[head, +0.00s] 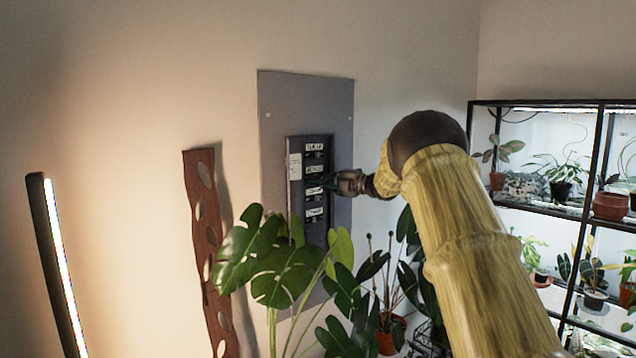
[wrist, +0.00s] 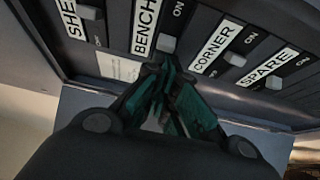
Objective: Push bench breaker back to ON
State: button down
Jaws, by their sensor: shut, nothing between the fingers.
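The breaker panel (head: 294,218) is a dark strip on a grey wall plate, with several labelled switches. In the wrist view the label BENCH (wrist: 146,26) sits beside a small grey toggle (wrist: 167,44), with ON printed near it. My gripper (wrist: 157,68) has dark teal fingers closed together with nothing between them. Its tips are just below the bench toggle in the wrist view; I cannot tell whether they touch it. In the head view my gripper (head: 328,181) reaches the panel from the right, and its fingers partly cover the middle switches.
Neighbouring toggles for SHE… (wrist: 90,12), CORNER (wrist: 235,59) and SPARE (wrist: 275,83) sit close by. A large-leaved plant (head: 283,275) stands in front of the panel's lower part. A perforated brown board (head: 207,250), a light bar (head: 57,265) and a plant shelf (head: 540,207) flank the panel.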

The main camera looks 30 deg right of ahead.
jog(key=shift+d+n+g+y, duration=0.35)
jog(key=shift+n+g+y, duration=0.25)
jog(key=shift+y, duration=0.1)
dwell(0.3)
jog(key=shift+s, duration=0.1)
jog(key=w+d+v, duration=0.1)
jog(key=v, duration=0.8)
jog(key=shift+d+b, duration=0.35)
jog(key=shift+d, duration=0.3)
jog(key=shift+a+f, duration=0.1)
